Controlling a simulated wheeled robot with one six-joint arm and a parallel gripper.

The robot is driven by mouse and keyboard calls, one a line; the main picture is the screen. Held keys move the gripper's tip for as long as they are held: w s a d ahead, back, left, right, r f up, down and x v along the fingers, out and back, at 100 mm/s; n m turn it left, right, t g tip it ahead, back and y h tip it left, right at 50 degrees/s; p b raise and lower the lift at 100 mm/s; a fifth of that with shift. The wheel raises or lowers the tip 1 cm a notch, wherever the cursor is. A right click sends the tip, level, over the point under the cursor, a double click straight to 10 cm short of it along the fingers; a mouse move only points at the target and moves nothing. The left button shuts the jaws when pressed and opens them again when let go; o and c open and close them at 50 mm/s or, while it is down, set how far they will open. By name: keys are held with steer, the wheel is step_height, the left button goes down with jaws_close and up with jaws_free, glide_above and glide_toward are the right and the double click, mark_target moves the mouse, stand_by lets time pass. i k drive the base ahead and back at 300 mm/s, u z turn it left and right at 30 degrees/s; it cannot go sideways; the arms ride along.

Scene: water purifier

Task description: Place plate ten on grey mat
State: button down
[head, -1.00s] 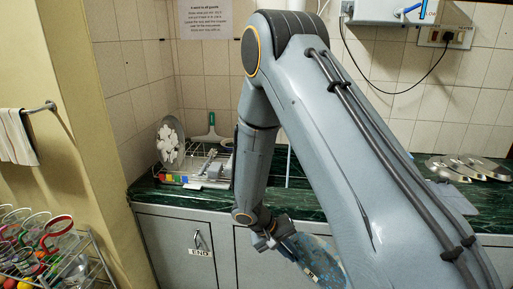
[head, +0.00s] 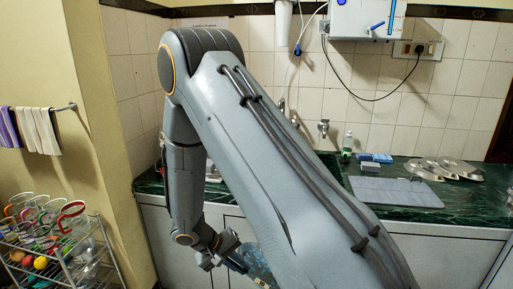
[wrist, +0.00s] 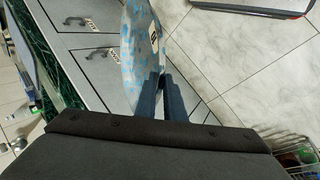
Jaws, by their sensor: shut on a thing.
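Plate ten (wrist: 135,55) is blue and white speckled with a small label. My gripper (wrist: 161,85) is shut on its edge and holds it on edge, in front of the cabinet doors. In the head view, the plate (head: 262,263) is partly hidden by my arm, below counter height, and my gripper (head: 236,263) is to its left. The grey mat (head: 395,191) lies flat on the green counter, to the right of and above my gripper in the picture. Its visible surface is bare.
Several metal plates (head: 445,169) lie on the counter (head: 470,205) right of the mat. Blue boxes (head: 375,157) and a bottle (head: 347,143) stand behind it. A wire rack with cups (head: 60,235) stands at the left.

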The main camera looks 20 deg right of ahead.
mark_target(399, 191)
steer(key=k, duration=0.35)
steer(key=z, duration=0.85)
steer(key=i, duration=0.5)
